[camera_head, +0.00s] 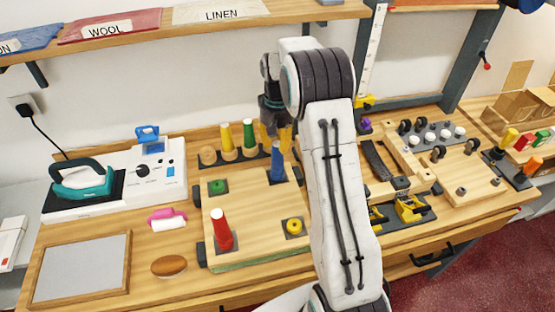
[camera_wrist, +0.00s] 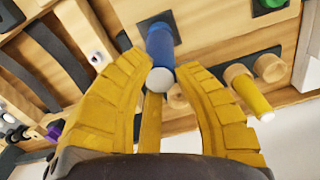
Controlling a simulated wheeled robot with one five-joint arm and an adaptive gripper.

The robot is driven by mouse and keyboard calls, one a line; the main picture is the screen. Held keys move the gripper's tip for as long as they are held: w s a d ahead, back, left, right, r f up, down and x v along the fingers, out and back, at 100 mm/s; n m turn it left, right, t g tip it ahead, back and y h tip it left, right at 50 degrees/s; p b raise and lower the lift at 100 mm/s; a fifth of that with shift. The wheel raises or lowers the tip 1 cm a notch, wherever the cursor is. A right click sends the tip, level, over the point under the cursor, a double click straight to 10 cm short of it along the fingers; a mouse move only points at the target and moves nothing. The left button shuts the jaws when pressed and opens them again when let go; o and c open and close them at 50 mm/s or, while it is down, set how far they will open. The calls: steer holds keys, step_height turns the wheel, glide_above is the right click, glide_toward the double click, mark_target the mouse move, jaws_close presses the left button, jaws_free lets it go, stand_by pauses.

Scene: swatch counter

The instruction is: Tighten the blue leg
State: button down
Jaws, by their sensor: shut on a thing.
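The blue leg (camera_head: 277,165) stands upright on a dark plate at the back right corner of the wooden board (camera_head: 255,222). My gripper (camera_head: 276,136) reaches down over it from above. In the wrist view, the blue leg (camera_wrist: 160,46) with its white end lies between the yellow fingers of my gripper (camera_wrist: 162,76), which are shut on it. How far the leg is screwed in cannot be told.
A red leg (camera_head: 222,232) stands at the board's front left. A yellow leg (camera_head: 228,138) and a green leg (camera_head: 249,134) stand in the rack behind. A teal iron (camera_head: 82,182) sits at left; my arm hides part of the counter.

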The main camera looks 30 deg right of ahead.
steer(key=shift+f+m, duration=0.15)
steer(key=shift+m, duration=2.05)
steer(key=shift+s, duration=0.1)
steer(key=c, duration=0.5)
jaws_free()
steer(key=shift+c, duration=0.2)
steer(key=shift+r, duration=0.2)
steer(key=shift+r+p, duration=1.45)
steer(key=shift+r, duration=1.45)
